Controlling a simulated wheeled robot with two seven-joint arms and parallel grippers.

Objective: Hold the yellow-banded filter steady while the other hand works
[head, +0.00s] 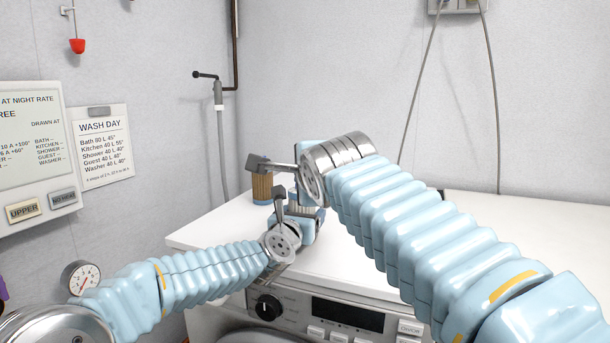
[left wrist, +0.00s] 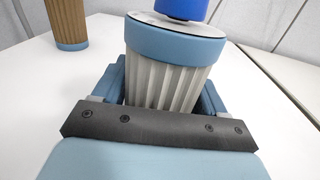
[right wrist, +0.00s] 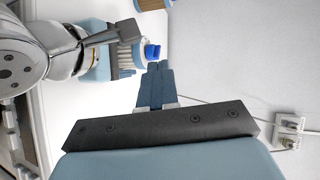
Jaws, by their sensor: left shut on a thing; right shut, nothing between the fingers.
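A pleated pale filter (left wrist: 160,82) with a blue-grey band and a bright blue piece (left wrist: 187,8) on top stands between the fingers of my left gripper (left wrist: 158,98), which is shut on it. No yellow band shows on the visible side. In the right wrist view, the pale filter (right wrist: 125,60) and its blue piece (right wrist: 152,52) are just beyond my right fingertips. My right gripper (right wrist: 155,80) is shut and empty, close to the blue piece; I cannot tell whether they touch. In the head view, the arms largely hide the held filter.
A brown pleated filter (head: 262,188) with blue-grey ends stands behind and left of the held one; it also shows in the left wrist view (left wrist: 67,18). Wall pipe (head: 219,100) and hanging cables (head: 418,90) are behind.

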